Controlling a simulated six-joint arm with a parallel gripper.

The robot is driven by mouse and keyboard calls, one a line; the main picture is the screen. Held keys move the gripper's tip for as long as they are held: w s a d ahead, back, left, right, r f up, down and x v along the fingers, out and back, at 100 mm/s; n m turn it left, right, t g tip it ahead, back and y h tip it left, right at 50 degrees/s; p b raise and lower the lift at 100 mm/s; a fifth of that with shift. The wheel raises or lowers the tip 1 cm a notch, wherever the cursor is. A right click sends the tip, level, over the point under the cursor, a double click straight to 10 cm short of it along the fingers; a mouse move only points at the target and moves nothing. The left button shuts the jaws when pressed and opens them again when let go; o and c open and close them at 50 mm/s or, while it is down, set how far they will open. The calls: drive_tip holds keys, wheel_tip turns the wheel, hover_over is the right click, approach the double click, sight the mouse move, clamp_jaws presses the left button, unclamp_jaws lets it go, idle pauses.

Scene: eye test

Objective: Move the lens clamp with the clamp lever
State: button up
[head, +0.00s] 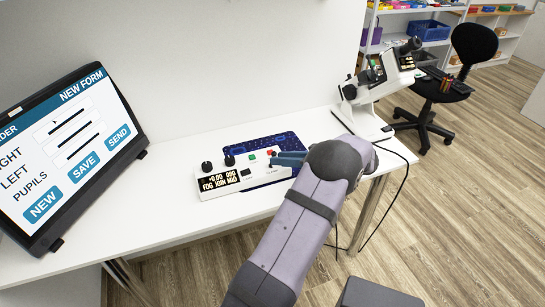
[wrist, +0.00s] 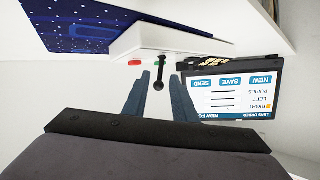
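A white control box (head: 240,183) with black knobs, coloured buttons and a small display lies on the desk. A black ball-ended lever (wrist: 159,84), which looks like the clamp lever, stands out from the box in the wrist view. My gripper (wrist: 160,88) is open, its two blue fingers on either side of the lever with gaps showing. In the head view my gripper (head: 275,159) is at the box's right end and largely hides the lever. A white lens instrument (head: 363,117) stands at the desk's right end. Its lens clamp is too small to make out surely.
A dark blue speckled mat (head: 290,139) lies behind and under the box. A monitor (head: 70,150) with a form stands at left. A cable hangs off the right desk edge. A black chair (head: 474,45) and shelves are beyond. The front desk (head: 150,215) is clear.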

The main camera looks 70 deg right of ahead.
drive_tip(key=shift+p+x, duration=0.35)
drive_tip(key=shift+x, duration=1.75)
drive_tip(key=shift+f, duration=0.1)
clamp_jaws()
